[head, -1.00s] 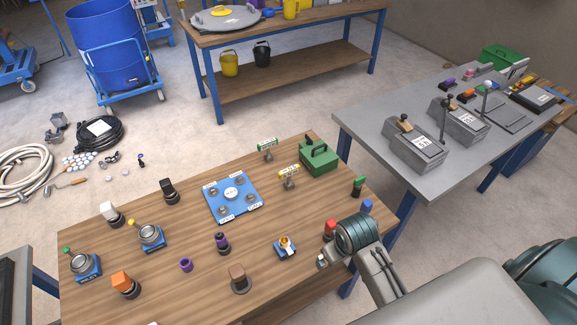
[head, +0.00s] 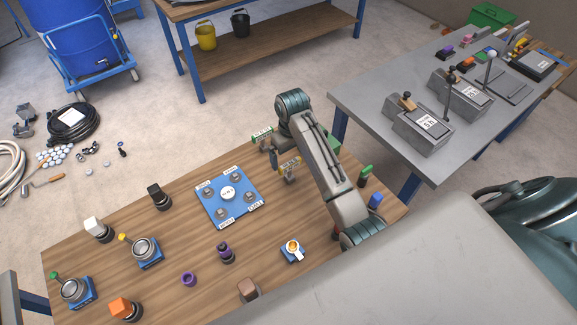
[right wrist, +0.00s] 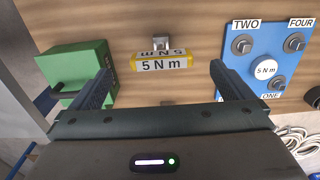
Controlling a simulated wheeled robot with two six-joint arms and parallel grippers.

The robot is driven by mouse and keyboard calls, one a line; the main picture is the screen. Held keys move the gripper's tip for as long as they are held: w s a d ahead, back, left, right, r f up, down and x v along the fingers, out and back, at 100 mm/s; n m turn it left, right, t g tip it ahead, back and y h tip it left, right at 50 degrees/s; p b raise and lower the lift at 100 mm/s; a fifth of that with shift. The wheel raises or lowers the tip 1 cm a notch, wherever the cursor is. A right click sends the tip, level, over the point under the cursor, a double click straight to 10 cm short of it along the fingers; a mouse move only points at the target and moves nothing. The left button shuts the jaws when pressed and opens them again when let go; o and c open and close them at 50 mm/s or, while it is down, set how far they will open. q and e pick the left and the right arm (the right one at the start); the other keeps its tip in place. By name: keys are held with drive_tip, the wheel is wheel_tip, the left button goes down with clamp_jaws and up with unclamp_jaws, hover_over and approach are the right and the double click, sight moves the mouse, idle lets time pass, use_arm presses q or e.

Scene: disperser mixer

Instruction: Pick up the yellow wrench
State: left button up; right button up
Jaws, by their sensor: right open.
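My right gripper (right wrist: 160,70) is open and empty. My left gripper is not in view.
A green box (right wrist: 75,70) is at the left of the wrist view. A blue plate with bolts (head: 229,196) lies left of the wrench. Several knobs and switches stand across the wooden table.

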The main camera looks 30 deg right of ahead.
sight(290, 163)
drive_tip(key=shift+s+f, duration=0.1)
drive_tip(key=shift+f, duration=0.8)
drive_tip(key=f+p, duration=0.2)
drive_tip(key=f, duration=0.1)
drive_tip(key=f+p, duration=0.1)
drive_tip(key=shift+w+a+f, duration=0.15)
drive_tip(key=shift+w+f, duration=0.1)
drive_tip(key=shift+w, duration=0.15)
drive_tip(key=shift+f, duration=0.6)
drive_tip(key=c, duration=0.9)
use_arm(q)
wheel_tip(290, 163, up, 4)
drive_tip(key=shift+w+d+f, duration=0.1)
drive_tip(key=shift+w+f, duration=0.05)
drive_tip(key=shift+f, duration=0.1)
use_arm(e)
drive_tip(key=shift+c, duration=0.7)
